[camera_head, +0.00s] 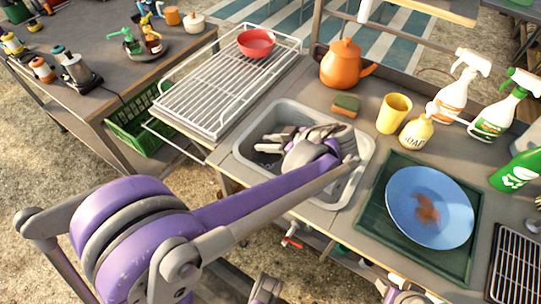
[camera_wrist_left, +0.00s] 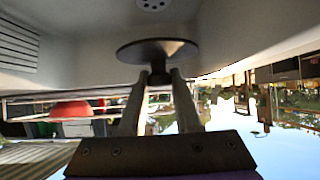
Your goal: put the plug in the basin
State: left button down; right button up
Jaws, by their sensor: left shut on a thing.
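The basin (camera_head: 358,172) is a light grey sink set in the counter, in the middle of the head view. My left arm reaches over its near rim, and my left gripper (camera_head: 266,146) is down inside it. In the left wrist view my left gripper (camera_wrist_left: 158,82) is shut on the stem of the plug (camera_wrist_left: 157,48), a dark round disc. The basin's pale inside (camera_wrist_left: 80,30) and its drain with small holes (camera_wrist_left: 153,4) show beyond the disc. The plug looks apart from the drain. My right gripper is not seen.
A wire rack (camera_head: 205,105) with a red bowl (camera_head: 256,43) stands left of the basin. An orange teapot (camera_head: 341,66), sponge (camera_head: 346,104), yellow cup (camera_head: 394,113) and soap bottle (camera_head: 416,132) stand behind and right. A blue plate (camera_head: 430,208) lies on a green tray.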

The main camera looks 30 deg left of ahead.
pick_arm(q)
jog(key=shift+f, duration=0.95)
jog(key=shift+f+b, duration=0.75)
jog(key=shift+f, duration=1.6)
jog(key=c, duration=0.6)
grip_release()
jog(key=shift+r, duration=0.1)
jog(key=p+v, duration=0.1)
jog(key=v, duration=0.6)
jog(key=shift+d+r, duration=0.15)
jog(key=shift+d, duration=0.05)
